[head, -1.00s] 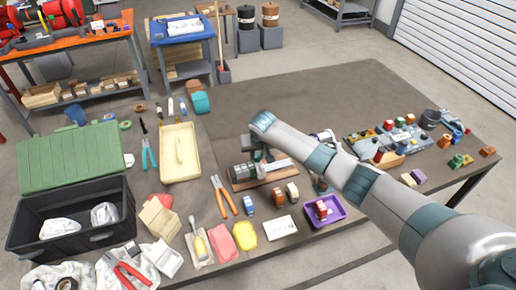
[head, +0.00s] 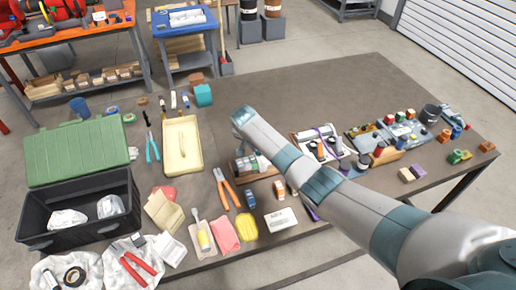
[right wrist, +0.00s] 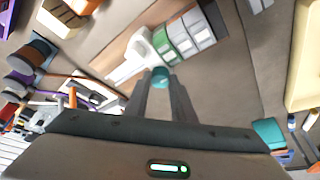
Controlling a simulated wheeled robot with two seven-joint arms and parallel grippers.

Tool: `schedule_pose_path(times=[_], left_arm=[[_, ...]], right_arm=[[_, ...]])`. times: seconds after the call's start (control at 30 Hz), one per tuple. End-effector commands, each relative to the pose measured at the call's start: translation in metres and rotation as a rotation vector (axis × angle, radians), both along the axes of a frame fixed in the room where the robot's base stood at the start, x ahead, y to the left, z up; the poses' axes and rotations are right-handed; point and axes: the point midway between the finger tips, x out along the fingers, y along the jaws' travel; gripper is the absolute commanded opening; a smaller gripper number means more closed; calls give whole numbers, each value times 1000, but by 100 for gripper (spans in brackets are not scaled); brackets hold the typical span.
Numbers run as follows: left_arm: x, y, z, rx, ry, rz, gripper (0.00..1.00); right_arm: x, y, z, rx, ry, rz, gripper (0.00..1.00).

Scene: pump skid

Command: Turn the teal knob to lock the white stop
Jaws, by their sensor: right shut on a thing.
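In the right wrist view, my right gripper (right wrist: 160,85) is shut on the small teal knob (right wrist: 160,75), which shows between its fingertips. The white stop (right wrist: 141,46) lies just beyond the knob, at the end of a row of green and grey blocks (right wrist: 185,36) on a wooden base. In the head view the block row (head: 253,163) is partly covered by my right arm. The knob is hidden there, and my right gripper is mostly hidden. How far the knob is turned cannot be told. My left gripper is not in view.
A cream tray (head: 182,168) lies to the left. A panel with a purple cable (head: 318,146) and several parts stand to the right.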

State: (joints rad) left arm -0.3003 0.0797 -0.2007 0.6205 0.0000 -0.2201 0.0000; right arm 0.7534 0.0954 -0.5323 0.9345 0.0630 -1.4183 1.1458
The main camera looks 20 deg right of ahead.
Motion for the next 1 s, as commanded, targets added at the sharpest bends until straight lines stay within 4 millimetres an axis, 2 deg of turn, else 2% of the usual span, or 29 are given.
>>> schedule_pose_path(times=[0.33, 0.37, 0.43, 0.8, 1.0], left_arm=[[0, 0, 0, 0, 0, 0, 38], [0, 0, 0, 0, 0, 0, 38], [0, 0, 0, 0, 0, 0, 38], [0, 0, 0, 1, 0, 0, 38], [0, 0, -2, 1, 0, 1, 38]], right_arm=[[2, 0, 2, 0, -5, -3, 0], [2, 0, 2, 0, -5, -3, 25], [2, 0, 2, 0, -5, -3, 41], [0, 0, 1, 0, -2, -3, 41], [-1, 3, 8, 1, -2, -1, 41]])
